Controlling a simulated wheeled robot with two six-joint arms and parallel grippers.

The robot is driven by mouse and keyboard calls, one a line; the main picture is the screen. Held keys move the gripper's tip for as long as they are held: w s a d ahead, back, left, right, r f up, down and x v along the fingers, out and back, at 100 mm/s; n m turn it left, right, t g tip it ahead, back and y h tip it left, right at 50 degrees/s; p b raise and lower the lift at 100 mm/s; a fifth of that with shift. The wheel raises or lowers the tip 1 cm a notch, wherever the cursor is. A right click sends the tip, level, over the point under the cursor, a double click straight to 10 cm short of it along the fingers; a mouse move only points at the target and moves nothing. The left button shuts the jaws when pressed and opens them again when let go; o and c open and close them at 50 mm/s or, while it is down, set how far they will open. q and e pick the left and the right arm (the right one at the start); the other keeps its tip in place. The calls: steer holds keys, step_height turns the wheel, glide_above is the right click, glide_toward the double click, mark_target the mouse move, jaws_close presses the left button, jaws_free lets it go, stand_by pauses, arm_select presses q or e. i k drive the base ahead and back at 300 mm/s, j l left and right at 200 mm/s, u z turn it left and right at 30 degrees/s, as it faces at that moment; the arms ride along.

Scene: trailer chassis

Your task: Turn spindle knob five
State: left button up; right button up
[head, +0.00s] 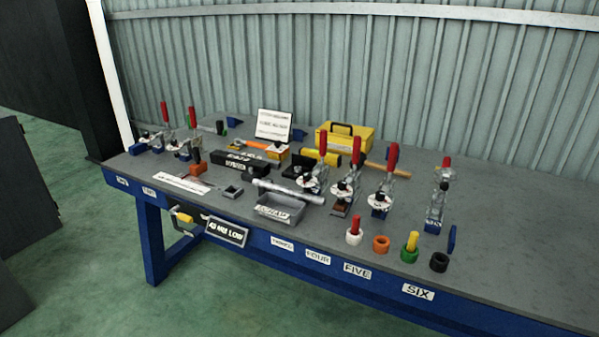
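The label FIVE (357,270) is on the blue front edge of the workbench. Several clamp fixtures with red handles stand on the grey top. From left to right on the right half are a clamp (313,178), a second clamp (345,186), a third clamp (381,197) and a far-right clamp (437,208). The third clamp's red handle (392,157) stands upright, and it seems to be the one in line with FIVE. Neither of my grippers is in view.
In front stand a white cup with a red peg (354,238), an orange ring (381,244), a green-and-yellow piece (410,249) and a black ring (439,262). A grey tray (279,209) and yellow toolbox (344,138) lie left and behind. The bench's right end is clear.

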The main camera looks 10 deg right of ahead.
mark_target(379, 195)
steer(key=i+l+u, duration=0.1)
steer(key=i+l, duration=0.3)
steer(key=i, duration=0.25)
steer(key=i+l+u, duration=0.1)
steer(key=i+l, duration=0.4)
steer(key=i, duration=0.1)
